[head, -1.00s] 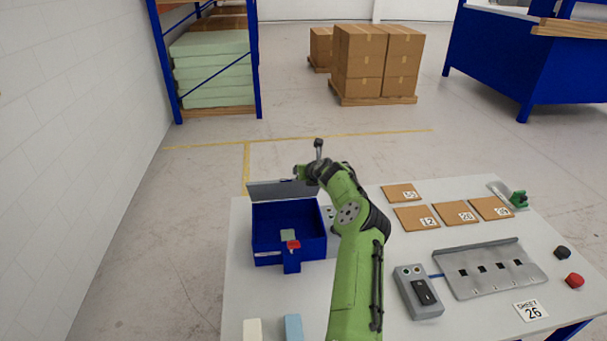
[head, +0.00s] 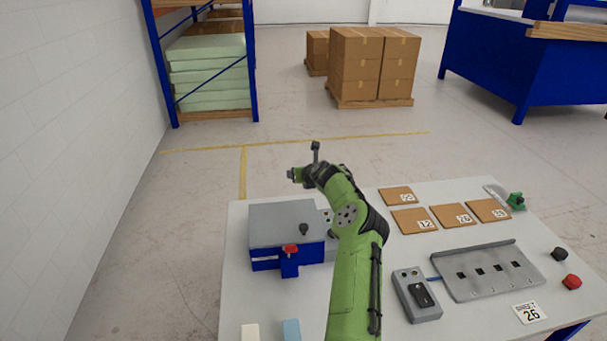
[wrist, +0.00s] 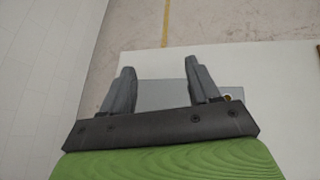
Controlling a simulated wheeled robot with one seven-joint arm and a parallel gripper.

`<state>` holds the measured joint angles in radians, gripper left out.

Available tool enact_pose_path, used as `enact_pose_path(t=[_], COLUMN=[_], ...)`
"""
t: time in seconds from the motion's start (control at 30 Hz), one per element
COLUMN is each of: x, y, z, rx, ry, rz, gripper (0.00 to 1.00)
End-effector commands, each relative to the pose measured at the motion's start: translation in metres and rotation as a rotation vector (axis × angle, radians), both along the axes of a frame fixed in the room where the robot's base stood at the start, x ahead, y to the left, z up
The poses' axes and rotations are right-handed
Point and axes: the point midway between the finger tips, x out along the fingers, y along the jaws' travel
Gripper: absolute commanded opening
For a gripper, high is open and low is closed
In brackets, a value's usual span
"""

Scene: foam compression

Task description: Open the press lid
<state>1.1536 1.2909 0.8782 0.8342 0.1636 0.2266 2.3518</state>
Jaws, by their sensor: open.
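The press is a blue box (head: 262,257) on the left of the table in the head view. Its grey lid (head: 277,219) lies flat and shut on top, hiding the inside. A dark knob (head: 304,229) stands on the lid near its front right, and a red piece (head: 290,249) sits at the front. In the wrist view, my gripper (wrist: 158,70) is open with nothing between its two grey fingers. A grey surface, likely the lid (wrist: 160,95), shows below and beyond them. In the head view, my wrist is behind the press and above it, apart from the knob.
On the white table (head: 240,300) are several brown numbered sheets (head: 413,219), a grey control box (head: 416,294) and a grey slotted plate (head: 488,271). A cream block (head: 250,332) and a light blue block (head: 291,330) lie at the front left. The table left of the press is clear.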

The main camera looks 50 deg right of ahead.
Motion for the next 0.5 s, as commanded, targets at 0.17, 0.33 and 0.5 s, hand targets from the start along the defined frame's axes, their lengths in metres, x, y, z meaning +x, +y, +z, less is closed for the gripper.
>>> enact_pose_path(t=[0.17, 0.33, 0.5], x=[-0.018, -0.046, -0.083], y=[0.007, 0.02, 0.036], z=[0.011, 0.028, 0.052], rx=[0.0, -0.004, -0.006], ry=[0.0, 0.001, 0.002], rz=[-0.001, -0.001, -0.003], gripper=[0.61, 0.61, 0.61])
